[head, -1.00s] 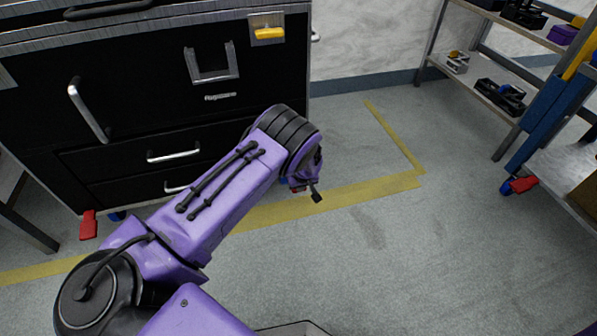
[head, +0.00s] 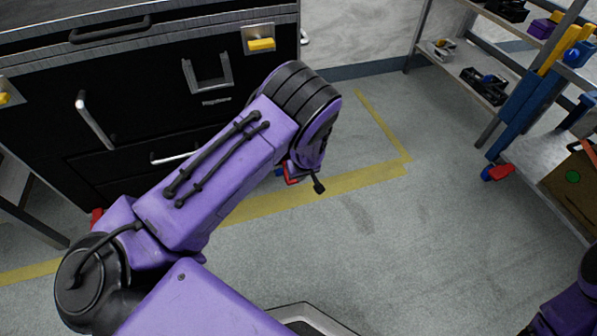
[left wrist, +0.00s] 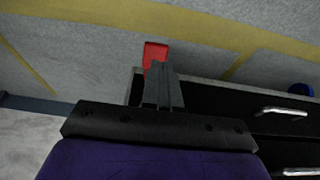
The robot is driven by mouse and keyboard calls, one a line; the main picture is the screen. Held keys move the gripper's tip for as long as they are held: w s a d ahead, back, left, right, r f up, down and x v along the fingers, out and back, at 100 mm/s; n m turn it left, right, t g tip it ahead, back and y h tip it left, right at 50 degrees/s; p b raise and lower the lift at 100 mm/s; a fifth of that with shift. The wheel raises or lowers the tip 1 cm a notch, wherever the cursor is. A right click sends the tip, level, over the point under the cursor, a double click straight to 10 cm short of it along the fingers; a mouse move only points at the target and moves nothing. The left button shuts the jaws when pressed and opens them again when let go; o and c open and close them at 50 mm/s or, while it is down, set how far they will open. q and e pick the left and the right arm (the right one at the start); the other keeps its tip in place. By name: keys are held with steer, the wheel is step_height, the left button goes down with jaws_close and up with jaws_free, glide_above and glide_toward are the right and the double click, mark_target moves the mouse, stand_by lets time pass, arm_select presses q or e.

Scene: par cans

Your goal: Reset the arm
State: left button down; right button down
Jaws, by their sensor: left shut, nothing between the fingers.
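My left arm (head: 215,175), purple with black joints, reaches up from the lower left in the head view, in front of the black tool cabinet. My left gripper (head: 318,184) shows only as a small dark tip below the wrist joint; the rest is hidden behind the wrist. In the left wrist view, the two grey fingers of the left gripper (left wrist: 164,86) are together, with nothing between them. Part of my right arm (head: 568,312) shows at the lower right of the head view; its gripper is out of view.
The black tool cabinet (head: 40,130) stands at the left, with its drawers also in the left wrist view (left wrist: 285,135). A red caster pedal (left wrist: 155,52) shows beyond the fingers. A metal shelf (head: 470,85) stands at the right. The grey floor (head: 400,250) between is clear.

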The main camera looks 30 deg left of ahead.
stand_by(0.5)
arm_select(q)
steer(key=s+f+m+t, duration=0.1)
steer(key=s+f+m, duration=0.2)
steer(key=s, duration=2.9)
step_height(320, 180, up, 30)
steer(key=p, duration=3)
steer(key=shift+s+y+p, duration=0.3)
steer(key=shift+p, duration=0.1)
steer(key=shift+s, duration=0.1)
